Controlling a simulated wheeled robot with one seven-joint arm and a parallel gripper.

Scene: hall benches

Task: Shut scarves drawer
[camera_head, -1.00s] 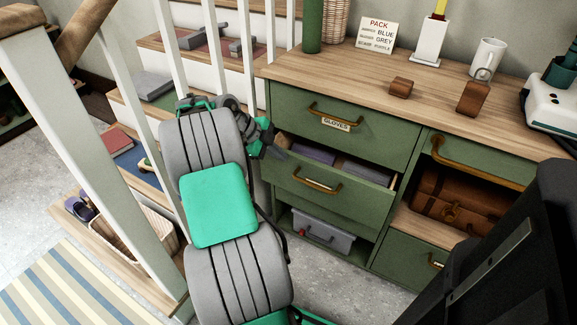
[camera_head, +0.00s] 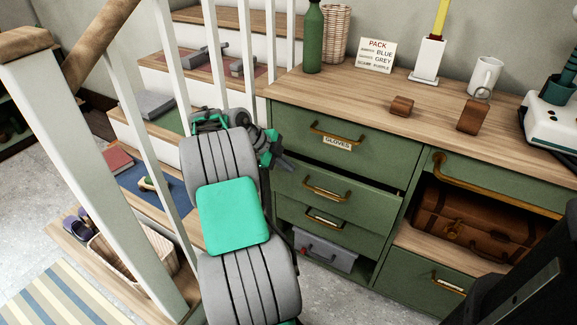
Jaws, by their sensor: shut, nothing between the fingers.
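The green drawer under the one labelled GLOVES is the second drawer (camera_head: 352,203), with a brass handle (camera_head: 327,189). Its label is too small to read, so I cannot confirm it is the scarves drawer. A narrow dark gap shows above its front, which stands slightly out from the cabinet; its contents are hidden. My gripper (camera_head: 287,164) is shut and empty at the drawer's upper left edge. I cannot tell whether it touches the front.
The gloves drawer (camera_head: 372,151) above is shut. Below are another drawer (camera_head: 323,218) and a grey bin (camera_head: 325,250) on an open shelf. White stair balusters (camera_head: 213,62) stand close left of my arm. A brown suitcase (camera_head: 480,228) sits in the right-hand bay.

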